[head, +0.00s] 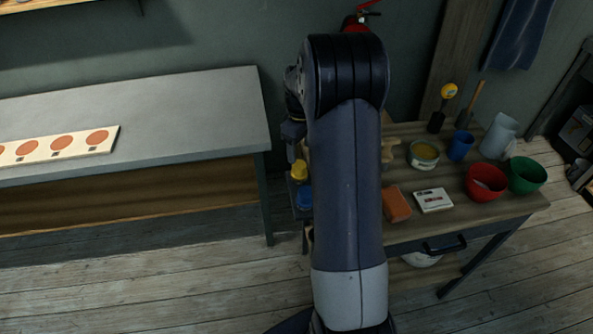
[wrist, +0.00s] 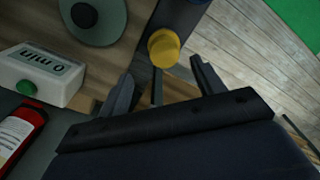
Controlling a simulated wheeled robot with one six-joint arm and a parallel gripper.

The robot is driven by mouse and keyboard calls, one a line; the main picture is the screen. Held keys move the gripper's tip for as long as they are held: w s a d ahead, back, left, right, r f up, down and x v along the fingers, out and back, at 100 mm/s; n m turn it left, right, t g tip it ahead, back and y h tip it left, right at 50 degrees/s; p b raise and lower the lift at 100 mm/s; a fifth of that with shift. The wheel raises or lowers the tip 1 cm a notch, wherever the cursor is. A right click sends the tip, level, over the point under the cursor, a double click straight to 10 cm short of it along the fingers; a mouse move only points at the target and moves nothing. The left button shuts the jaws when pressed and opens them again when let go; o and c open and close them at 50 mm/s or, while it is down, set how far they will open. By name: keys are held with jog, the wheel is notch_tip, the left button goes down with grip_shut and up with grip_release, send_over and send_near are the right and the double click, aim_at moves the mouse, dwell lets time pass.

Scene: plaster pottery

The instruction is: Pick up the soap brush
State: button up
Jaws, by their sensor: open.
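I cannot pick out the soap brush with certainty. A pale wooden piece (head: 389,151), partly hidden behind my arm in the head view, may be a brush handle. My gripper (wrist: 162,76) is open in the wrist view, with its two dark fingers apart and nothing clearly held. A yellow round top (wrist: 163,48) on a dark blue body lies just beyond the fingertips. A yellow top also shows left of my arm in the head view (head: 299,169). A brown wooden surface shows between the fingers. In the head view my arm hides much of this area.
A white box with a green button (wrist: 42,80), a red bottle (wrist: 18,135) and a grey-green round piece (wrist: 92,20) lie left in the wrist view. The right table holds a red bowl (head: 486,183), green bowl (head: 527,175) and blue cup (head: 460,147). The grey bench (head: 190,105) is mostly clear.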

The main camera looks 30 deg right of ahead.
aim_at(299, 164)
jog(key=shift+s+a+f+p, duration=0.15)
jog(key=shift+f+p, duration=0.2)
jog(key=shift+f, duration=1.35)
jog(key=shift+s+a+f+p, duration=0.1)
jog(key=shift+f+p, duration=0.25)
jog(key=shift+f, duration=1.35)
jog(key=c, duration=1.1)
notch_tip(299, 164, up, 10)
jog(key=shift+r+b, duration=0.1)
jog(key=shift+b, duration=0.6)
jog(key=o, duration=0.5)
jog(key=shift+c, duration=0.2)
jog(key=c, duration=0.3)
